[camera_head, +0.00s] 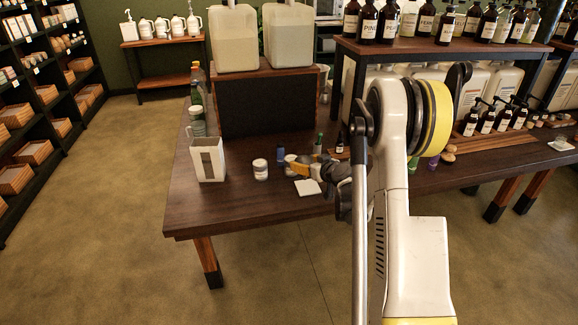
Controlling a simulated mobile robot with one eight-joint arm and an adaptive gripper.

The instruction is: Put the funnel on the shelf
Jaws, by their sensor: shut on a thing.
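My gripper (328,172) is low over the dark wooden table, left of my white and yellow arm, and points left. It is shut on a small amber-yellow piece (299,169), which seems to be the funnel; its full shape is too small and partly hidden to make out. The raised wooden shelf (440,52) stands on the right part of the table, behind my arm, with a row of dark labelled bottles on top. A lower wooden shelf (170,82) stands by the back wall at left.
Near the gripper are a white square (307,187), a white jar (261,169) and small capped bottles (280,156). A white square-sided container (208,160) stands at left. Large jugs (290,36) stand on a dark riser. The front left of the table is clear.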

